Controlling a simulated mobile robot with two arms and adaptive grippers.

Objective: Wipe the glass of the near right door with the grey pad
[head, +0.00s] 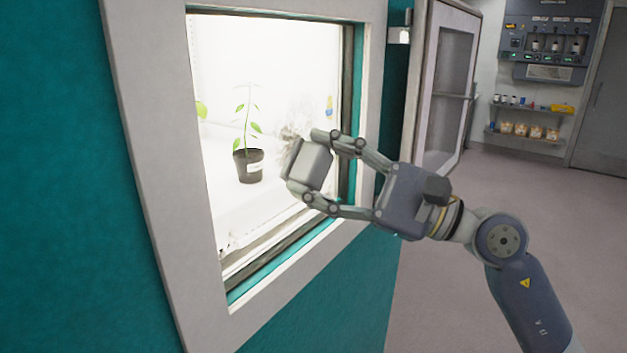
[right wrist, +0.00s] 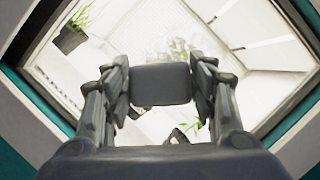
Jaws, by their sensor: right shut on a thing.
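The grey pad (head: 306,170) is held between the fingers of my right gripper (head: 312,165), in front of the lit window. The pad also shows in the right wrist view (right wrist: 161,85), gripped from both sides. The window glass (head: 222,65) sits in a pale frame (head: 153,130) on a teal wall. A greyish smudge (head: 293,122) shows on the glass just above the pad; it also shows in the right wrist view (right wrist: 172,48). Part of the smudge may be hidden by the pad and fingers. I cannot tell whether the pad touches the glass. My left gripper is out of view.
Behind the glass stands a potted plant (head: 249,166). To the right, another door with a grey window (head: 447,100) stands out from the wall. Farther back are shelves with bottles and boxes (head: 528,131) and a grey door (head: 605,110). The floor (head: 510,195) there is clear.

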